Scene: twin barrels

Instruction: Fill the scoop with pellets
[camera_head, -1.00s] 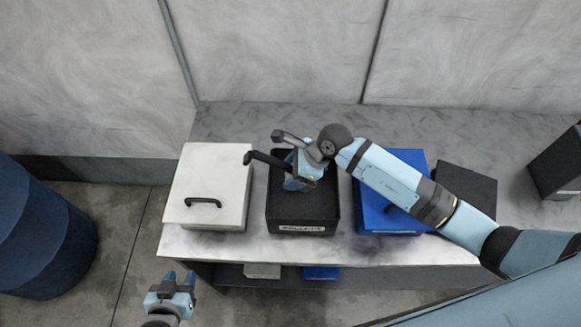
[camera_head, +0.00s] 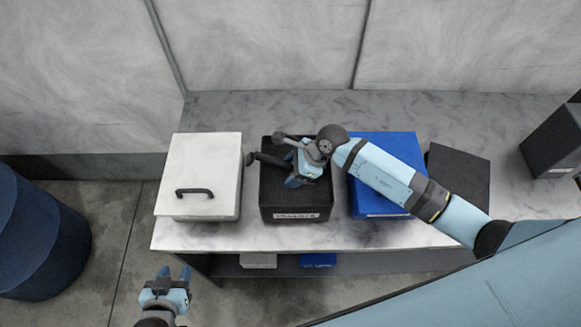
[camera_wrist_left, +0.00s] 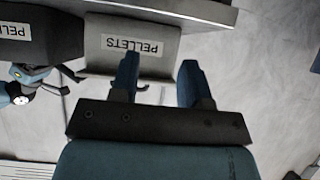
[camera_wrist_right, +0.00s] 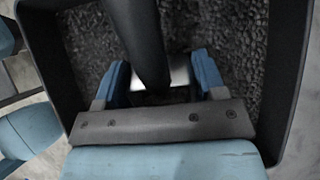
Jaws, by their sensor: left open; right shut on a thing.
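The black bin (camera_head: 296,213) stands on the bench and carries a white label. In the right wrist view, dark pellets (camera_wrist_right: 225,32) fill the space between its walls. My right gripper (camera_head: 303,172) is over the bin's opening, shut on the scoop. The scoop's dark handle (camera_wrist_right: 142,40) runs between the fingers, with a pale metal part (camera_wrist_right: 178,70) behind it. How many pellets are in the scoop is hidden. My left gripper (camera_head: 174,275) is open and empty, in front of the bench at the left; its fingers also show in the left wrist view (camera_wrist_left: 160,72).
A white lidded box (camera_head: 205,160) with a black handle stands left of the bin. A blue box (camera_head: 385,145) stands right, partly behind my right arm. A dark flat panel (camera_head: 462,175) and a dark box (camera_head: 555,140) are further right. A blue barrel (camera_head: 35,235) stands far left.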

